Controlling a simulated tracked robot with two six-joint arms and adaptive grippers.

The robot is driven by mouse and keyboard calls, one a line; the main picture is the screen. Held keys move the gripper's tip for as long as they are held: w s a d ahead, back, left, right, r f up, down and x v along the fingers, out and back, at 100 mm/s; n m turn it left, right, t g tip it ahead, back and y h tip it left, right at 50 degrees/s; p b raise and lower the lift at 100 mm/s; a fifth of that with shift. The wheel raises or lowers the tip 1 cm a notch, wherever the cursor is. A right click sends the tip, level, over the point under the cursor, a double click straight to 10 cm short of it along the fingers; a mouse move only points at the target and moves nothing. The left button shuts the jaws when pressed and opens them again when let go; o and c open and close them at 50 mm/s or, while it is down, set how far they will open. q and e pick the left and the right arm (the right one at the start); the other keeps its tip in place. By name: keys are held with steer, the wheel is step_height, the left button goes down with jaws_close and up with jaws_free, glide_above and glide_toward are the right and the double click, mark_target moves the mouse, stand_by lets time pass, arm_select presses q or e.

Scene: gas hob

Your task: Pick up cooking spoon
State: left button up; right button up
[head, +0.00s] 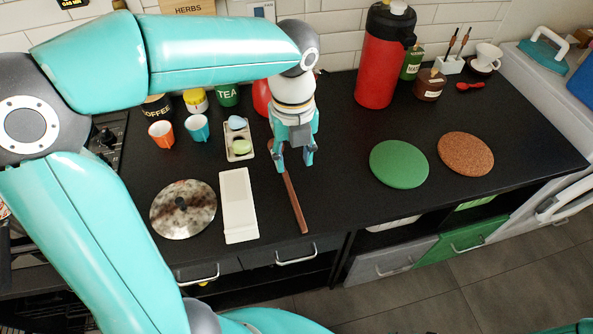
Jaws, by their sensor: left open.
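A brown stick-like utensil (296,204), which looks like the cooking spoon's handle, lies on the black counter, running from below my left gripper toward the front edge. Its far end is hidden behind the gripper. My left gripper (294,161) points down over that far end, its fingers apart, with nothing seen held between them. Whether the fingers are beside the handle or above it, I cannot tell. My right gripper is not in view.
A white rectangular board (238,206) and a round lid (183,209) lie left of the utensil. A small tray (239,140) stands close left of the gripper. A green round mat (399,164) lies right, with clear counter between.

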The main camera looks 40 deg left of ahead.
arm_select(q)
steer(key=b, duration=0.1)
glide_above(294, 200)
steer(key=f, duration=1)
steer(key=shift+s+d+f, duration=0.1)
steer(key=shift+d+f, duration=0.25)
steer(key=shift+a+f, duration=0.15)
steer(key=shift+f, duration=1.2)
steer(key=shift+a+f, duration=0.15)
steer(key=shift+f, duration=1.2)
jaws_close()
